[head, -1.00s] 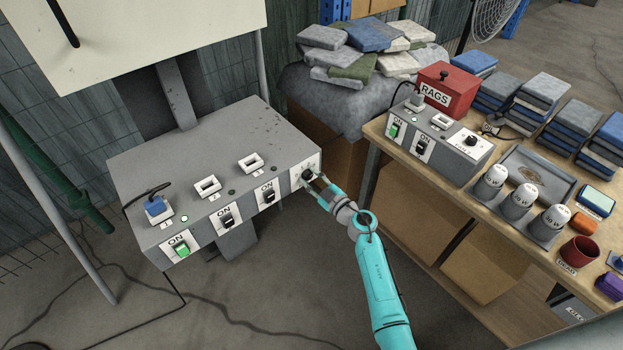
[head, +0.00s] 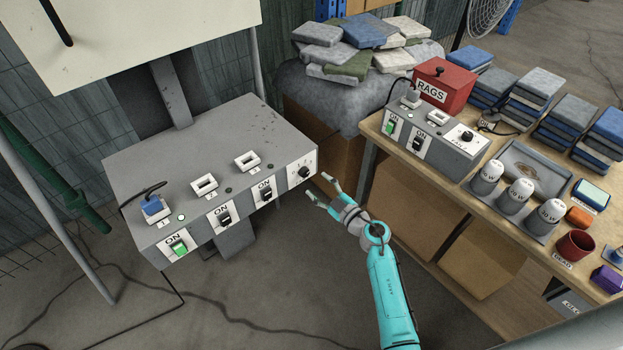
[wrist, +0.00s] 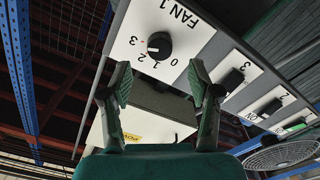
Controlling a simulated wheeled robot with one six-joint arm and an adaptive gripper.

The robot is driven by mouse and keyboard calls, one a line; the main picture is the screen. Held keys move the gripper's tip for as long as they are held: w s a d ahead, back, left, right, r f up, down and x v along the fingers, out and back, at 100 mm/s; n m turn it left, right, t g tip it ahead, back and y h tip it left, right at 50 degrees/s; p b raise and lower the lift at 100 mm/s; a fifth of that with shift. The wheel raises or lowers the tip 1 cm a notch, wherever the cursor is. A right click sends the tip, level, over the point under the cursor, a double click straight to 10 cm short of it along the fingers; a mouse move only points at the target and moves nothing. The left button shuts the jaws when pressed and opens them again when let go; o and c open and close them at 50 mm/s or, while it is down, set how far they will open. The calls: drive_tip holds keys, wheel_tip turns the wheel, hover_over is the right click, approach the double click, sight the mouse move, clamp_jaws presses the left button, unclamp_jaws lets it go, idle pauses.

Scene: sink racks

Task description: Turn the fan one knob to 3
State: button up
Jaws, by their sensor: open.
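The fan one knob (head: 304,172) is a small black knob on a white plate at the right end of the grey switch box (head: 215,160). In the wrist view the knob (wrist: 159,45) sits under the FAN 1 label, with the numbers 0 to 3 around it. Its white mark points left, towards the 3 side; the exact setting is hard to read. My gripper (head: 320,187) is open and empty, apart from the knob and in front of it. Its two fingers (wrist: 159,95) also show in the wrist view, spread wide below the knob.
The box also carries several ON switches, the leftmost lit green (head: 179,248), and a blue plug (head: 153,207).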

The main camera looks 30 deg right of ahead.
drive_tip(key=s+d, duration=0.1)
drive_tip(key=s, duration=0.5)
drive_tip(key=shift+s, duration=0.15)
idle(0.3)
drive_tip(key=s+a+r+m+t+h, duration=0.1)
drive_tip(key=s+a+m, duration=0.1)
drive_tip(key=s+a, duration=0.55)
drive_tip(key=s+a+r+m+t+h, duration=0.15)
drive_tip(key=s+a, duration=0.35)
drive_tip(key=s, duration=0.5)
drive_tip(key=s+a+r+m+g, duration=0.1)
drive_tip(key=s+r, duration=0.3)
drive_tip(key=s, duration=0.8)
drive_tip(key=s+a+r+m+g, duration=0.2)
drive_tip(key=s+r+m+g, duration=0.2)
drive_tip(key=s, duration=0.8)
drive_tip(key=shift+s+r+h, duration=0.15)
drive_tip(key=shift+s+h, duration=0.1)
drive_tip(key=shift+h, duration=0.1)
drive_tip(key=shift+g, duration=0.25)
